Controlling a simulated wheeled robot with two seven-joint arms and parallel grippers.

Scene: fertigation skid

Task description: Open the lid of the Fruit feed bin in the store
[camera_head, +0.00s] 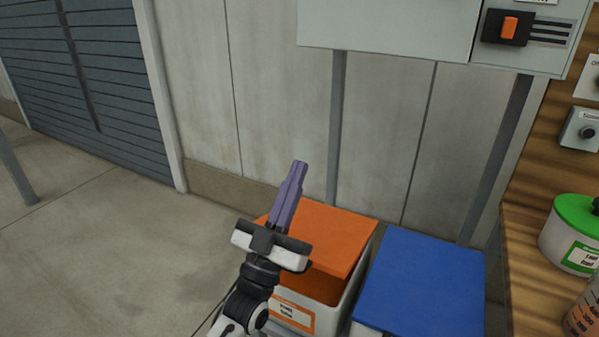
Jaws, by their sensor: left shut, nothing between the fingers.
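The bin with the orange lid (341,238) stands against the wall at bottom centre. Its white body carries an orange-edged label (292,313) whose small print I cannot read surely. A darker orange band shows between the lid's front edge and the white rim, and the lid looks raised at the front; how far is unclear. My left gripper (299,166) has its purple fingers shut and empty. It is in front of the lid in the picture, hiding its left part; whether it touches the lid I cannot tell. My right gripper is not in view.
A blue-lidded bin (425,283) stands close on the right. A wooden bench (522,225) with a green-lidded tub (568,245) is at the right edge. A grey cabinet (390,28) on posts overhangs the bins. The concrete floor at left is clear.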

